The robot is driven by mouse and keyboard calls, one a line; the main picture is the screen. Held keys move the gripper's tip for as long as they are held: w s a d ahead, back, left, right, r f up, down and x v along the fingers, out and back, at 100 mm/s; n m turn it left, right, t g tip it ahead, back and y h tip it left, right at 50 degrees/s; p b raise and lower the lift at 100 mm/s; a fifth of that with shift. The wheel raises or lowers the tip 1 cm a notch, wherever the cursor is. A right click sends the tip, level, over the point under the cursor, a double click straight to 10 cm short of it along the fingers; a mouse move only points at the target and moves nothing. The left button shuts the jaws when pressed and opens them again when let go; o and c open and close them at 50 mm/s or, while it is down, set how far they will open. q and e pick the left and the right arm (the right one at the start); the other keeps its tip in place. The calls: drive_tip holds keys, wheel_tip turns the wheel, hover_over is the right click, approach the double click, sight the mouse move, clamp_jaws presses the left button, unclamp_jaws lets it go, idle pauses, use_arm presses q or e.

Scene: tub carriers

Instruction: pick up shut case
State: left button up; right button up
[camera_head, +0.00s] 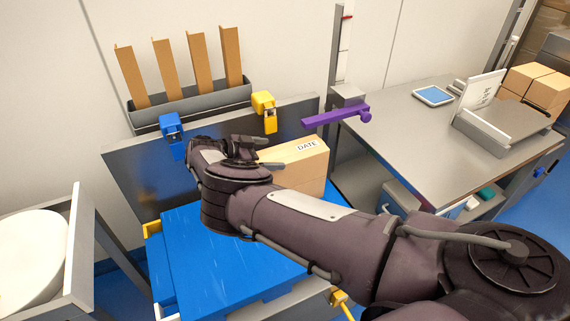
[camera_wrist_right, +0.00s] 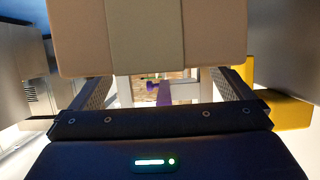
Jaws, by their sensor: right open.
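The shut case is a tan cardboard box (camera_head: 307,167) with a "DATE" label, on the blue surface (camera_head: 225,255) in the head view. Its top looks closed. My right gripper (camera_head: 255,154) is open at the left end of the case, and my right arm hides part of the case. In the right wrist view, the case (camera_wrist_right: 205,35) with a darker tape stripe fills the top, close to the open fingers. I cannot tell whether the fingers touch it. My left gripper is not in view.
A dark panel with blue (camera_head: 172,135) and yellow (camera_head: 264,111) clamps stands behind the case. A purple bar (camera_head: 337,116) sticks out near the grey table (camera_head: 420,140) at right. A rack (camera_head: 190,106) of cardboard strips is at the back. A white roll (camera_head: 30,255) stands at left.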

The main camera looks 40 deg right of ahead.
sight(287, 152)
drive_tip(key=shift+p+x, duration=0.3)
drive_tip(key=shift+x, duration=1.7)
drive_tip(key=shift+r, duration=0.1)
drive_tip(key=c, duration=1.8)
drive_tip(key=shift+r, duration=0.2)
drive_tip(key=shift+c, duration=0.8)
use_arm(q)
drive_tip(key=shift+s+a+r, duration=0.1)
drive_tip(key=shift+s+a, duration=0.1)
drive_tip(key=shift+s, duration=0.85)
use_arm(e)
drive_tip(key=shift+d, duration=0.1)
